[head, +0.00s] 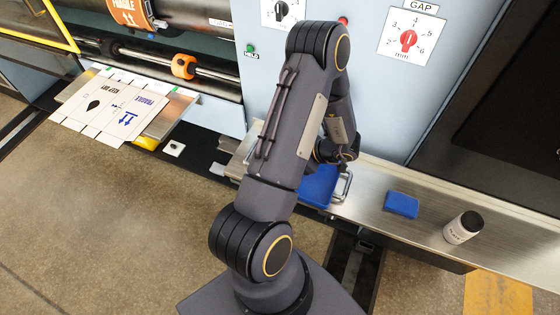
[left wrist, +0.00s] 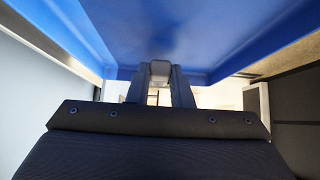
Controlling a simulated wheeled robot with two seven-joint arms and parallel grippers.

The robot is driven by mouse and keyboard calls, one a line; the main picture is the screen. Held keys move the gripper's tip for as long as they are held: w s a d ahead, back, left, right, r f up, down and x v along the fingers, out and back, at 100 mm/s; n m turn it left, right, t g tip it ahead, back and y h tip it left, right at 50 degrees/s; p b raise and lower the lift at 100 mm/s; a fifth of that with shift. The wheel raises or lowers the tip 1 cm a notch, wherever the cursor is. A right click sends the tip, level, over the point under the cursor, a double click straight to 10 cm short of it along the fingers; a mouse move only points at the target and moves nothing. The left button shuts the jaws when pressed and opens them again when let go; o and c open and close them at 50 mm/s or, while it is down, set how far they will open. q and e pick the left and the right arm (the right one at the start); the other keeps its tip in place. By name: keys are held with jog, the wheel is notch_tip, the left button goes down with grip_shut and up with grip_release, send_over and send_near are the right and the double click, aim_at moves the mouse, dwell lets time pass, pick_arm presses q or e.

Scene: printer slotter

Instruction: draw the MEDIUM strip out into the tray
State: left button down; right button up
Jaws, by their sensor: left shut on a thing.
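My left gripper (left wrist: 158,92) is shut on a small light-grey piece (left wrist: 160,68) in the left wrist view. I cannot tell what that piece belongs to. A large blue surface (left wrist: 165,25) with a downturned edge lies above and beyond the fingers, with pale metal along both sides. In the head view a blue tray (head: 319,187) with metal handles sits on the steel shelf, partly hidden behind my left arm. The gripper's fingertips are hidden there. I cannot pick out a strip marked MEDIUM. My right gripper is not in view.
A blue block (head: 401,205) and a white bottle with a dark cap (head: 463,227) stand on the steel shelf (head: 370,188) to the right. A red GAP dial (head: 407,39) is on the panel above. Printed cardboard (head: 112,105) lies at the left.

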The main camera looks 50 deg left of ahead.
pick_arm(q)
jog(key=shift+f, duration=0.4)
jog(key=shift+f+b, duration=0.6)
jog(key=shift+f, duration=0.05)
jog(key=c, duration=1.2)
grip_release()
jog(key=shift+b+v, duration=0.4)
jog(key=shift+v, duration=3.55)
